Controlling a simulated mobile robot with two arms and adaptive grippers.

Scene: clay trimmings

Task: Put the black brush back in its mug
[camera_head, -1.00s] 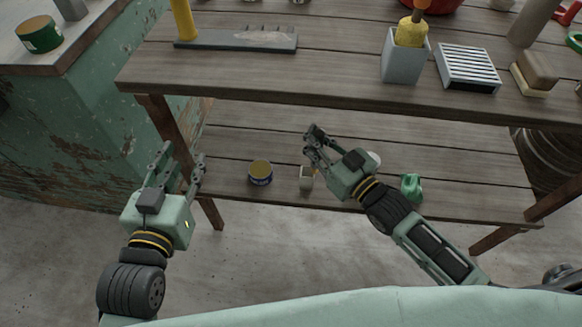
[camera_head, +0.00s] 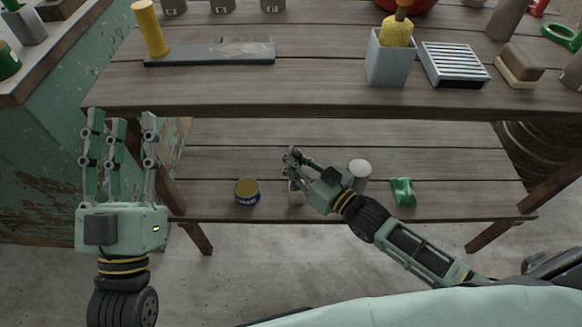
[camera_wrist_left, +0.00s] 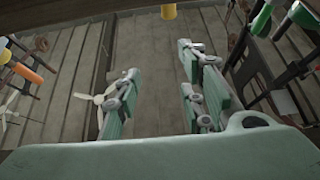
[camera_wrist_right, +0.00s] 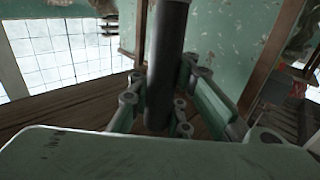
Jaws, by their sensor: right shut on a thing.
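My right gripper (camera_head: 290,162) is over the lower shelf, beside a small pale container (camera_head: 295,196) that it partly hides. I cannot make out the brush in the head view. My left gripper (camera_head: 120,145) is open and empty, fingers pointing up, left of the table. Several grey labelled mugs, one of them here (camera_head: 222,5), stand at the table's back edge, cut off by the frame; which is the brush's mug I cannot tell.
A tin (camera_head: 247,192) and a green object (camera_head: 402,191) are on the lower shelf.

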